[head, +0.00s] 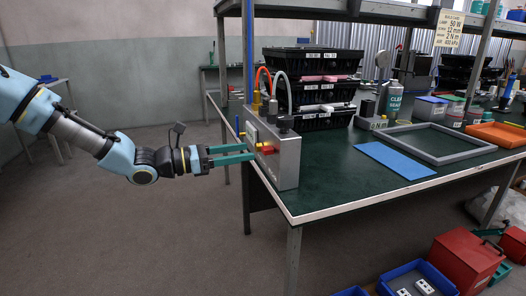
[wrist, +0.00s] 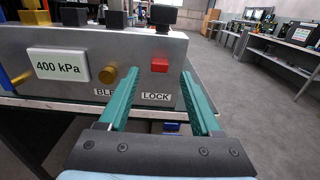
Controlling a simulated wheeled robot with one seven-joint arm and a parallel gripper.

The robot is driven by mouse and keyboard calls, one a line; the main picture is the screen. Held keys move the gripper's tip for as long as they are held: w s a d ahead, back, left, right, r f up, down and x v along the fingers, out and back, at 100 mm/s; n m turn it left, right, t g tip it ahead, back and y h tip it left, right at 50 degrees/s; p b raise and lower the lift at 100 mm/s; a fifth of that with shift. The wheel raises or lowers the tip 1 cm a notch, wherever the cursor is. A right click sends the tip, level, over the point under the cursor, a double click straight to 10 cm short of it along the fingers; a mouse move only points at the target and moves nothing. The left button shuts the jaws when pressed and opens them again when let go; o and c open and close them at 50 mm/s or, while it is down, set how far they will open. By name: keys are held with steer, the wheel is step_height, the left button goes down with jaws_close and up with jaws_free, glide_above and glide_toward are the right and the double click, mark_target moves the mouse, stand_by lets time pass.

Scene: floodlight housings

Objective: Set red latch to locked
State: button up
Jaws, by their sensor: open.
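The red latch (head: 268,150) is on the face of a grey metal control box (head: 289,165) at the table's near left corner. In the wrist view the latch (wrist: 159,65) is a small red block above a white LOCK label (wrist: 156,97). My gripper (head: 251,152) is open with two teal fingers pointing at the box face. I cannot tell whether either finger touches the latch or the box.
A brass knob (wrist: 105,81) sits left of the latch above a partly hidden label. A 400 kPa plate (wrist: 58,65) is further left. Hoses and black knobs top the box. Stacked black bins (head: 326,90) stand behind. The floor left of the table is clear.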

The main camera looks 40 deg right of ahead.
mark_target(263, 149)
steer(key=x, duration=0.5)
steer(key=shift+s+d, duration=0.15)
steer(key=shift+d, duration=0.2)
steer(key=shift+c, duration=0.2)
jaws_close()
